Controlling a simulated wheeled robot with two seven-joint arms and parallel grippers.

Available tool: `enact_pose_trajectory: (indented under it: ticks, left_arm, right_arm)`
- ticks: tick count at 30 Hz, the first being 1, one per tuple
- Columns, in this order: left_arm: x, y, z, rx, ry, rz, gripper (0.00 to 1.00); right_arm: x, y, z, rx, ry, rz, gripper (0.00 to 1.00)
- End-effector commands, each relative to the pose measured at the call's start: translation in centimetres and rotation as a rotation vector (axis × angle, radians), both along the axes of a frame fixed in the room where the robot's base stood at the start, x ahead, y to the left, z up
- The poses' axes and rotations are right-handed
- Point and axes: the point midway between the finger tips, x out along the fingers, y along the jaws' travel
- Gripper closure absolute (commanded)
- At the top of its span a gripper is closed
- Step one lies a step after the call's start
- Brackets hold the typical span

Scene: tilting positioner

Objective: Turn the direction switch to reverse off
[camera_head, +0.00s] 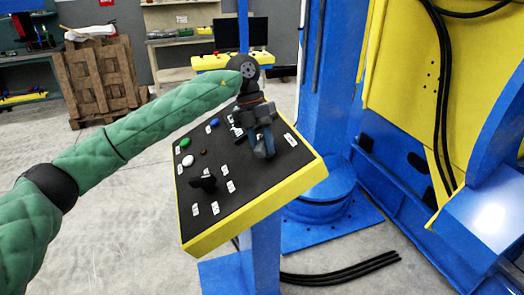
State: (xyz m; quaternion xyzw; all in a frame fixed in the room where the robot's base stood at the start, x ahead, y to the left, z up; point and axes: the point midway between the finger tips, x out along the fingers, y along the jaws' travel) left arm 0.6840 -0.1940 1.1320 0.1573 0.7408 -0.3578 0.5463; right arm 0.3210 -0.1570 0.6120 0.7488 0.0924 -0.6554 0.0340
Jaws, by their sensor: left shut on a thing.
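The control panel (250,197) is a tilted black board with a yellow rim on a blue post. A black rotary switch (204,182) sits at its lower left with small white labels around it. My left gripper (264,149) reaches down onto the upper right part of the panel. It is shut on a switch there, which the fingers and wrist mostly hide. The label text is too small to read, so I cannot tell which switch is the direction switch or its setting. My right gripper is not in view.
The panel also bears a green button (187,160), a white button (184,143) and a blue button (214,122). A large blue and yellow machine (410,120) stands at the right. Black cables (340,272) lie on the floor. Wooden pallets (103,75) stand behind.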

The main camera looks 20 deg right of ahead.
Motion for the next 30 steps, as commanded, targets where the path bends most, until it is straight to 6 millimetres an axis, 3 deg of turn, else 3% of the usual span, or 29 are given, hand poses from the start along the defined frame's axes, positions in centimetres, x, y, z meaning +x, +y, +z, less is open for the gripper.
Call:
enact_pose_trajectory:
  ticks: [6,14,30]
  left_arm:
    - [0.1,0.0,-0.2,-0.003,0.061,0.119,0.93]
    - [0.1,0.0,0.0,-0.005,0.117,0.229,0.93]
    - [0.0,-0.1,0.0,-0.011,0.253,0.483,0.93]
  right_arm:
    - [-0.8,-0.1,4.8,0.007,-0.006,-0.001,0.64]
    - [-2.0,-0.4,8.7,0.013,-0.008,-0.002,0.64]
    - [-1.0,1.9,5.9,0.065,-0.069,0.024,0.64]
